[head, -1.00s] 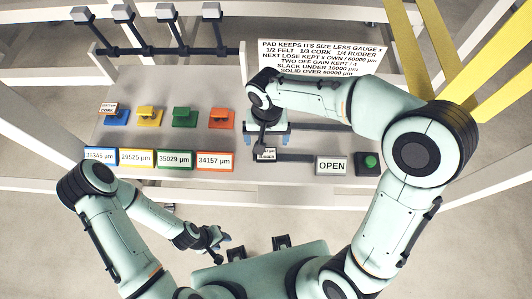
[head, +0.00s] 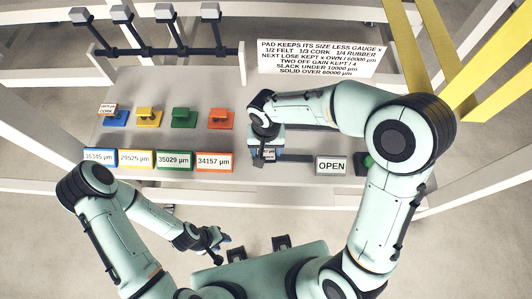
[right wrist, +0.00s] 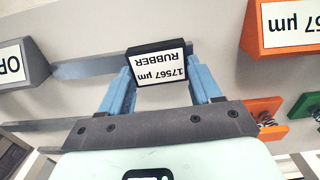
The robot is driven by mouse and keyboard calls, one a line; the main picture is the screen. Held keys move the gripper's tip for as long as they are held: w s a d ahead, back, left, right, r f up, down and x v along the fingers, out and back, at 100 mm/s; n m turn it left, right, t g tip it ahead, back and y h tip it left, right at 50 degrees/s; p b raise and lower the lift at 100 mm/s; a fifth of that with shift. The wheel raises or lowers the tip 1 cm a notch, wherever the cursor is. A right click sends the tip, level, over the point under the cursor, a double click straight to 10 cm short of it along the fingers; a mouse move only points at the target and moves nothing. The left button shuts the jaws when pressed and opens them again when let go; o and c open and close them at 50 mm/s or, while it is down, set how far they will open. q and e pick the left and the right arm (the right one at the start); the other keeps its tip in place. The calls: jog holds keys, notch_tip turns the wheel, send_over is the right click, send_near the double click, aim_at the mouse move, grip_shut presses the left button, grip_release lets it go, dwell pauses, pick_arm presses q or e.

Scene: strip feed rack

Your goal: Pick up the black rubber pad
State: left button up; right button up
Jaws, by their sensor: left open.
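The black rubber pad (right wrist: 158,47) has a white label reading 17567 µm RUBBER in the right wrist view. In the head view the pad (head: 269,154) shows only partly below my right gripper (head: 267,141). In the right wrist view the two blue fingers of my right gripper (right wrist: 160,80) stand on either side of the pad, their tips close to its sides. I cannot tell whether they press on it. My left gripper (head: 217,246) is open and empty, low in the head view, away from the rack.
Blue, yellow, green (head: 174,160) and orange (head: 214,162) label blocks stand left of the pad, with small coloured clamps (head: 184,118) behind. A grey OPEN sign (head: 331,166) and a partly hidden green button (head: 369,161) are at right. A text board (head: 320,58) stands behind.

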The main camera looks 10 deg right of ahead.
aim_at(266, 152)
jog(key=shift+r, duration=0.15)
pick_arm(q)
jog(key=w+r+p, duration=0.2)
jog(key=r, duration=0.1)
jog(key=shift+w, duration=0.1)
pick_arm(e)
notch_tip(266, 152, up, 20)
pick_arm(q)
jog(key=shift+a+f, duration=0.1)
pick_arm(e)
jog(key=shift+w, duration=0.1)
